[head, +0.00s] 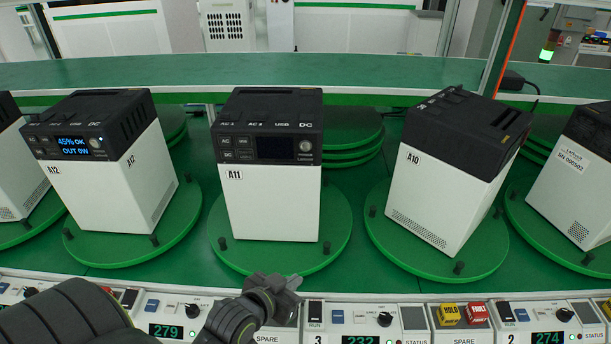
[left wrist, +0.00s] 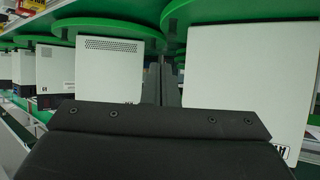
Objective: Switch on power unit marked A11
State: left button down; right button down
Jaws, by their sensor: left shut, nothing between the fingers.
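The power unit marked A11 (head: 270,205) stands upright on a green turntable disc (head: 335,225) at the centre of the head view. It has a white body and a black top. Its screen (head: 274,148) is dark, with a round knob or button (head: 305,146) to its right. My left gripper (head: 292,281) is shut and empty, in front of and below the unit, near the disc's front edge and apart from the front panel. In the left wrist view, which looks upside down, the fingers (left wrist: 171,85) point between two white units, A11 (left wrist: 250,80) being the right one. My right gripper is not in view.
Unit A12 (head: 110,185), with a lit blue screen, stands to the left. Unit A10 (head: 430,185) stands turned to the right, with another unit (head: 575,185) beyond. A control panel row (head: 400,325) with switches and number displays runs along the front edge.

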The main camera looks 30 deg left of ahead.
aim_at(305, 146)
pick_arm(q)
jog(key=w+a+r+n+t+y, duration=0.1)
jog(key=w+r+n+t+y, duration=0.2)
jog(key=r+t, duration=0.3)
jog(key=w+a+r+n+t+y, duration=0.1)
jog(key=w+r+n+t+y, duration=0.2)
jog(key=r+t, duration=0.4)
jog(key=shift+w+a+r+n+t+y, duration=0.35)
jog(key=shift+w+r, duration=0.5)
jog(key=shift+r, duration=2.8)
jog(key=w+a, duration=0.4)
jog(key=w, duration=0.3)
jog(key=shift+w+a, duration=0.25)
jog(key=shift+w, duration=0.05)
jog(key=shift+w+a, duration=0.2)
jog(key=shift+w, duration=0.15)
